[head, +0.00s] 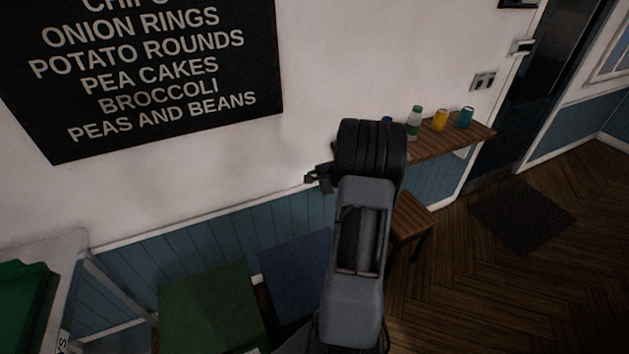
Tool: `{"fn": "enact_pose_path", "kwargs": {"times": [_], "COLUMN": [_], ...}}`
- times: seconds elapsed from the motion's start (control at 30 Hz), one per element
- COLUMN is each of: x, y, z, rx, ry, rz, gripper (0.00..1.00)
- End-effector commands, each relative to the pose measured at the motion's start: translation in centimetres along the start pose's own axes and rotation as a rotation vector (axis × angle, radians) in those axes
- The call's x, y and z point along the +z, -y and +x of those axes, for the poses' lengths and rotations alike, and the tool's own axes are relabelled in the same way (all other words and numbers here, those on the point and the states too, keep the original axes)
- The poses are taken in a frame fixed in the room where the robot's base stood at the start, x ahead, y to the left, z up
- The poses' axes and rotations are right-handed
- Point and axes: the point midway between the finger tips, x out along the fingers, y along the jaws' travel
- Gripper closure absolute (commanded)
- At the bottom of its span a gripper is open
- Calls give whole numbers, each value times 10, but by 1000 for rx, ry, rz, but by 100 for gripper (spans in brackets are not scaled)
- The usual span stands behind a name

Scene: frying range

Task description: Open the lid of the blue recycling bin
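The blue recycling bin (292,278) stands low against the wall, left of my arm. I see its flat blue lid from above, which looks closed; my arm covers its right side. My gripper (312,179) shows only as a small dark part poking out left of my wrist, in front of the white wall and above the blue bin in the picture. The rest of it is hidden behind my wrist, so its opening cannot be seen.
A green bin (210,312) stands just left of the blue one. A wooden shelf (440,141) with a bottle (414,124) and cans is on the right, with a wooden stool (410,219) below. A menu board (150,75) hangs above. Open floor lies right, with a dark mat (522,217).

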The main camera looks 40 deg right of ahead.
Motion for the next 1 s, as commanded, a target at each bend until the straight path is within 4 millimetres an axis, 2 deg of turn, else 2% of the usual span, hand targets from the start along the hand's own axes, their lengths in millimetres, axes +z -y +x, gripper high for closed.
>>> {"fn": "enact_pose_path", "kwargs": {"times": [0.47,0.57,0.67,0.77,0.9,1.0], "x": [0,-6,-22,-42,-63,-64], "y": [0,-2,-4,-15,-26,-28], "z": [0,0,-1,-5,-24,-39], "rx": [0,13,37,100,244,378], "ry": [-2,-33,-123,-246,-414,-494], "rz": [-41,-153,-306,-456,-644,-770], "gripper": [55,55,55,55,55,55]}}
